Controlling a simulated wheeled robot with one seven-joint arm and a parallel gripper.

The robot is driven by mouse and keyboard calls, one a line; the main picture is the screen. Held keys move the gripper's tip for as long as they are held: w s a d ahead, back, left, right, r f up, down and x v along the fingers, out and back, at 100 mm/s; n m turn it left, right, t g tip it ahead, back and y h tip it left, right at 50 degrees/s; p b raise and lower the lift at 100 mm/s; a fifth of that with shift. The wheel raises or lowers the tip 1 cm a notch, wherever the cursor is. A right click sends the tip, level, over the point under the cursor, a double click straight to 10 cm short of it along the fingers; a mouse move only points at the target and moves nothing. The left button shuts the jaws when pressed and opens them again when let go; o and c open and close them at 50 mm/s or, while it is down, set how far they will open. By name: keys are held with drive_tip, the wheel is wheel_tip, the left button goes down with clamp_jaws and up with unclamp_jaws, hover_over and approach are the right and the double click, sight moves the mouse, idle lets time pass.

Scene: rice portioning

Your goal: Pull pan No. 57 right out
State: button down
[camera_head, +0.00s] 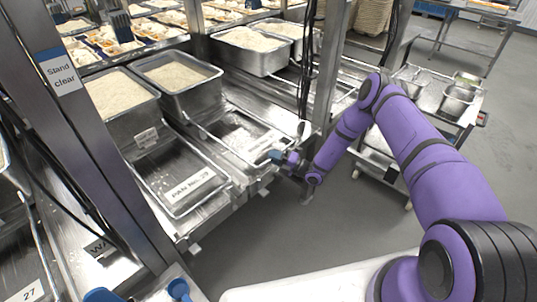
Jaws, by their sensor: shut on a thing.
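My gripper (278,157) is at the near right end of a shallow steel pan (213,137), right of the pan labelled No. 29. It is shut on that pan's near edge. A white label (262,141) sits at that end; its number is too small and partly covered to read, so I cannot confirm it says 57. The pan lies flat on the steel rack, with a deep rice-filled pan behind it. The exact contact at the fingertips is hidden by the gripper and wrist.
Pan No. 29 (176,210) lies just left. Deep rice pans (190,100) stand behind. A steel post (333,65) rises close by my forearm, with hanging black cables beside it. A steel cart (385,160) stands right. The grey floor (255,235) in front is clear.

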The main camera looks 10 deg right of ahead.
drive_tip(key=s+d, duration=1.1)
drive_tip(key=s, duration=0.5)
drive_tip(key=s+d, duration=1.2)
drive_tip(key=s, duration=0.4)
drive_tip(key=shift+d, duration=0.1)
drive_tip(key=c, duration=1.1)
unclamp_jaws()
drive_tip(key=shift+s, duration=0.1)
drive_tip(key=v, duration=1)
drive_tip(key=shift+s+d, duration=0.2)
drive_tip(key=shift+d, duration=0.15)
drive_tip(key=shift+f, duration=0.1)
